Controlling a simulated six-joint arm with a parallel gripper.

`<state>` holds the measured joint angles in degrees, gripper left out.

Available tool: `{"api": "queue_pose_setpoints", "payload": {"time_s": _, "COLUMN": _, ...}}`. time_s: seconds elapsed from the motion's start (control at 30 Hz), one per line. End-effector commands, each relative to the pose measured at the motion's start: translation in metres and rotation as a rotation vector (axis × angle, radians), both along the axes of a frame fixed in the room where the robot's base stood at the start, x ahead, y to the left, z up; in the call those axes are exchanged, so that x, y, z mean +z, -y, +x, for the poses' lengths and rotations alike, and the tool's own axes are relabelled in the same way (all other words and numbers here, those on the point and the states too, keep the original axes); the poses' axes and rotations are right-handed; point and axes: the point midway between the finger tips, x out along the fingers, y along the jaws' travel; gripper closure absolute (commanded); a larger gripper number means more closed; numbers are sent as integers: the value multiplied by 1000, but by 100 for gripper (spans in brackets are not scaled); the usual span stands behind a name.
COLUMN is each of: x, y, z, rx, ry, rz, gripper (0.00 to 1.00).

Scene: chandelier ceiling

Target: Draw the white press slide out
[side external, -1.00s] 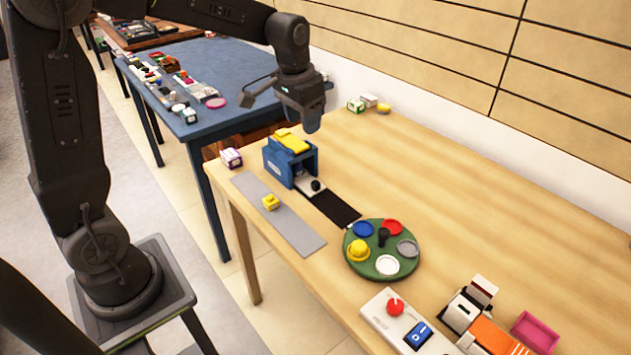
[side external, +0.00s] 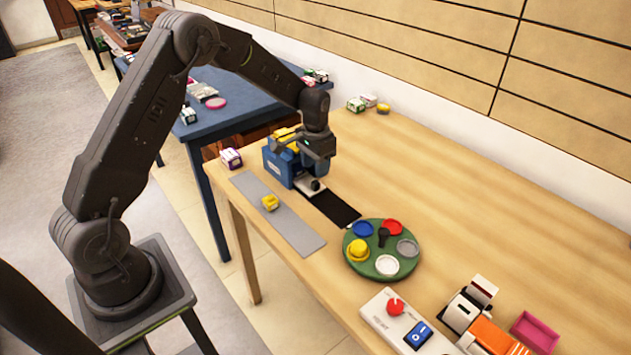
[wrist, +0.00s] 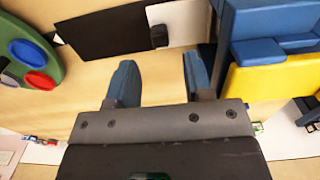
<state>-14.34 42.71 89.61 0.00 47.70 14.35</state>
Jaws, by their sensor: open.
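The blue press (side external: 278,166) with its yellow top (side external: 284,138) stands at the table's far left end. Its white slide (side external: 304,184) with a black knob (side external: 316,186) sticks out a little at the front, over a black strip (side external: 335,209). In the wrist view the white slide (wrist: 186,22) and black knob (wrist: 159,36) lie beyond the fingertips, with the blue press (wrist: 270,22) to the right. My gripper (side external: 318,168) is just above the knob, beside the press; in the wrist view my gripper (wrist: 158,72) is open with nothing between its blue fingers.
A green turntable (side external: 354,265) with coloured dishes stands past the black strip. A grey strip (side external: 295,232) with a yellow piece (side external: 271,202) lies left of it. A purple-and-white box (side external: 231,158) stands by the press.

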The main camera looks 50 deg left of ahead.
Motion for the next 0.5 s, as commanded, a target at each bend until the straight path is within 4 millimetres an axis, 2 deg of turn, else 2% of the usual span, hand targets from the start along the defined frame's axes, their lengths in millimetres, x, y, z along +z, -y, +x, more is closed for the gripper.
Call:
{"api": "queue_pose_setpoints", "payload": {"time_s": 0.03, "x": -12, "y": 0, "z": -1, "rx": 0, "ry": -5, "rz": -1, "gripper": 53}}
{"api": "queue_pose_setpoints", "payload": {"time_s": 0.2, "x": -39, "y": 0, "z": -1, "rx": 0, "ry": -3, "rz": -1, "gripper": 53}}
{"api": "queue_pose_setpoints", "payload": {"time_s": 0.33, "x": -52, "y": 0, "z": 0, "rx": 0, "ry": -2, "rz": -1, "gripper": 53}}
{"api": "queue_pose_setpoints", "payload": {"time_s": 0.5, "x": -58, "y": 0, "z": 0, "rx": 0, "ry": 1, "rz": 0, "gripper": 53}}
